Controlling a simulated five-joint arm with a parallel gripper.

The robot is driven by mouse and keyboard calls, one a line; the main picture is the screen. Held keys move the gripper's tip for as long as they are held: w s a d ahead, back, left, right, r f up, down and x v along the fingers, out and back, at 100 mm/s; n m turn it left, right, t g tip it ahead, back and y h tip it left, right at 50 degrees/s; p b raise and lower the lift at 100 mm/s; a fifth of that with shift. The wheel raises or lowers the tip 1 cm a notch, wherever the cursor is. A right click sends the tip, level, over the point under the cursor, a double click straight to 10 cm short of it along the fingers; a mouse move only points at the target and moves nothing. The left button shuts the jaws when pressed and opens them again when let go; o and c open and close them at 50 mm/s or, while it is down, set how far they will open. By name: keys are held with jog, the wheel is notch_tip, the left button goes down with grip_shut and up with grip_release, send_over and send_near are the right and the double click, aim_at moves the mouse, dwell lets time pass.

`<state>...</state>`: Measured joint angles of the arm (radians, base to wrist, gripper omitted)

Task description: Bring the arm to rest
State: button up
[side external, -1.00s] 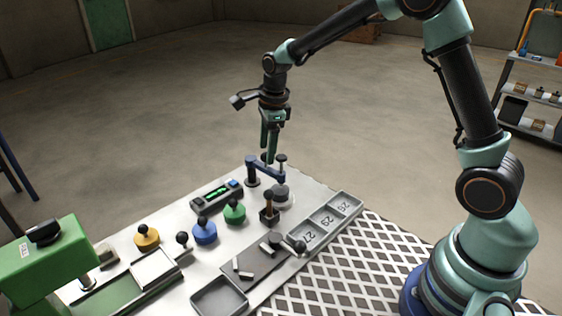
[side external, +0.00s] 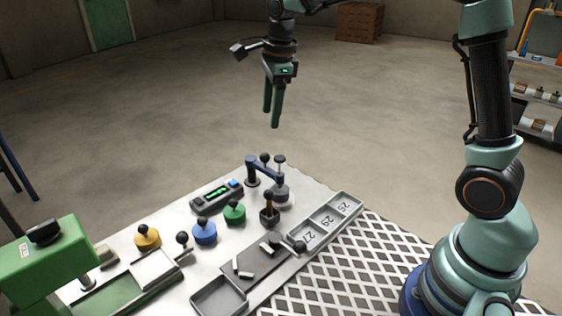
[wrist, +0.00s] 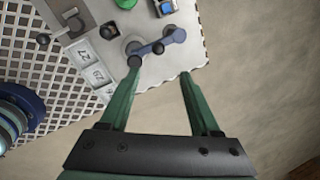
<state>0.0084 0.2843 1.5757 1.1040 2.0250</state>
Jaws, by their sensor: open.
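My gripper (side external: 272,118) is high above the far end of the white worktable (side external: 310,185), its green fingers pointing down. The fingers are apart with nothing between them. In the wrist view my gripper (wrist: 160,78) is also open and empty, over the table's edge and bare floor. Below it a blue swing arm (side external: 264,170) with dark knobs stands on the table, apart from the fingers. It also shows in the wrist view (wrist: 172,38), just beyond the fingertips.
The table holds yellow (side external: 147,237), blue (side external: 204,232) and green (side external: 235,212) knobbed pieces, a green display box (side external: 216,196), a numbered tray (side external: 345,203) and a green machine (side external: 40,262). Beyond the table is open floor. A shelf (side external: 540,97) stands at right.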

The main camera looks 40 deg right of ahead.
jog(key=s+r+n+t, duration=0.1)
jog(key=s+n+t, duration=0.2)
jog(key=s+n, duration=1.5)
jog(key=n, duration=0.5)
jog(key=shift+s+a+r+t, duration=0.2)
jog(key=shift+s+r+t, duration=0.1)
jog(key=shift+r, duration=0.1)
